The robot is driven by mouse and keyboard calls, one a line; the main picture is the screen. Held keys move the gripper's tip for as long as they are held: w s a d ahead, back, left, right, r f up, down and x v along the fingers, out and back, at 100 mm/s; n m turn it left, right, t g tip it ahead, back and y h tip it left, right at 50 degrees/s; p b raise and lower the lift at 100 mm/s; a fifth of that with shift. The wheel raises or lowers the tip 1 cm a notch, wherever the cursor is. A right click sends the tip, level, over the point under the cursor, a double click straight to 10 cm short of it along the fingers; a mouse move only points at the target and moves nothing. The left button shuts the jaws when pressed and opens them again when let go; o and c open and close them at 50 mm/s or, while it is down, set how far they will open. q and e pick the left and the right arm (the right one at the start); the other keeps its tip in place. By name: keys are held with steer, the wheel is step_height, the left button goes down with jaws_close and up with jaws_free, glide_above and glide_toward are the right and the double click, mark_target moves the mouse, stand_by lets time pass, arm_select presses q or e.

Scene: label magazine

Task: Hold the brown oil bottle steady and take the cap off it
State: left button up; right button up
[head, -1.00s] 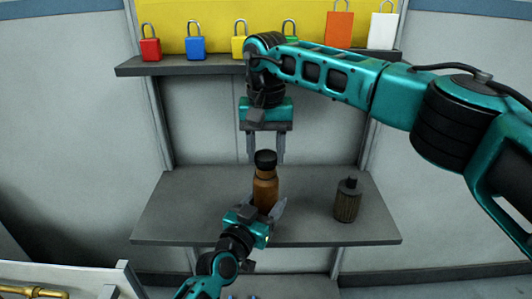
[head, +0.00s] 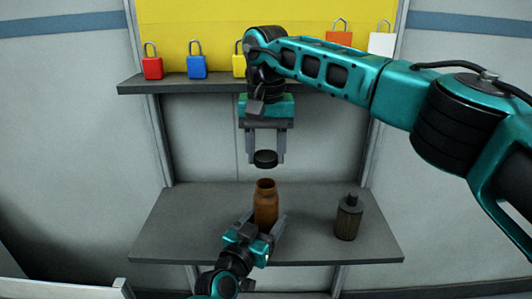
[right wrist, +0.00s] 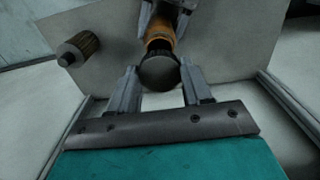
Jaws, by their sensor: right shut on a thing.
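The brown oil bottle (head: 265,203) stands upright on the lower shelf with its neck uncovered. It also shows behind the cap in the right wrist view (right wrist: 160,32). The black cap (head: 265,159) is apart from the bottle, a little above its mouth. My right gripper (head: 265,158) points down and is shut on the cap; the cap also shows between its fingertips in the right wrist view (right wrist: 160,71). My left gripper (head: 266,219) is low at the bottle, with one finger on either side of its body. Whether both fingers press on it is not clear.
A dark ribbed bottle (head: 348,217) stands on the lower shelf (head: 180,220) to the right. Several coloured padlocks and tags stand on the upper shelf (head: 190,84), close behind my right arm. The lower shelf's left part is clear.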

arm_select(q)
steer(key=o, duration=0.4)
steer(key=shift+o, duration=0.2)
